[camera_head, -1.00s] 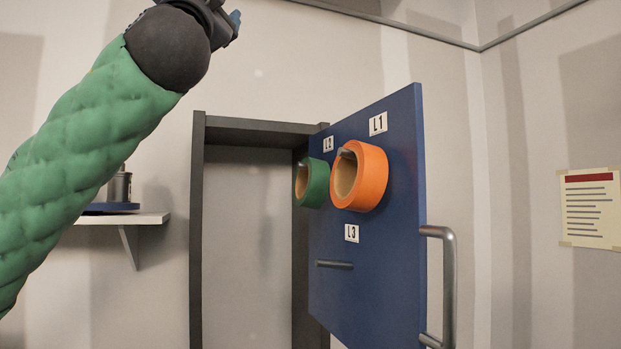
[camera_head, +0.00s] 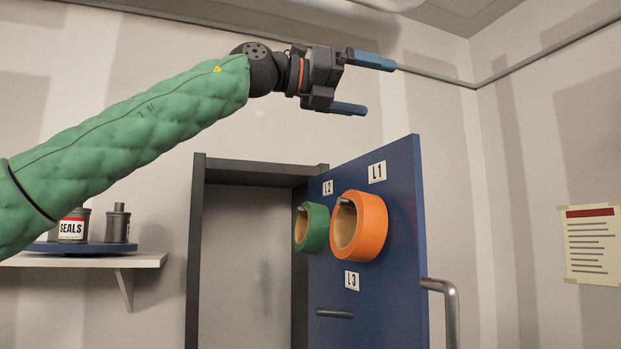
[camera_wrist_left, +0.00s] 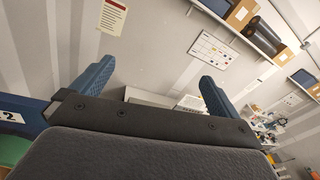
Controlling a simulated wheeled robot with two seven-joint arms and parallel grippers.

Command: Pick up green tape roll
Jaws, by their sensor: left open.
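The green tape roll (camera_head: 312,228) hangs on a peg by the L2 label on the blue door panel, left of the larger orange tape roll (camera_head: 359,226) by the L1 label. My left gripper (camera_head: 371,86) is open and empty. In the head view it appears above the panel and both rolls, with its blue fingers pointing right. In the left wrist view its two fingers (camera_wrist_left: 156,84) are spread with nothing between them. A bit of green shows at that view's lower left edge; I cannot tell whether it is the roll. My right gripper is not in view.
The blue door panel (camera_head: 385,290) stands open, with a bare peg (camera_head: 335,313) under the L3 label and a metal handle (camera_head: 450,300) at its right edge. A dark frame (camera_head: 196,260) stands behind. A white shelf (camera_head: 80,261) at left holds a SEALS can (camera_head: 71,228).

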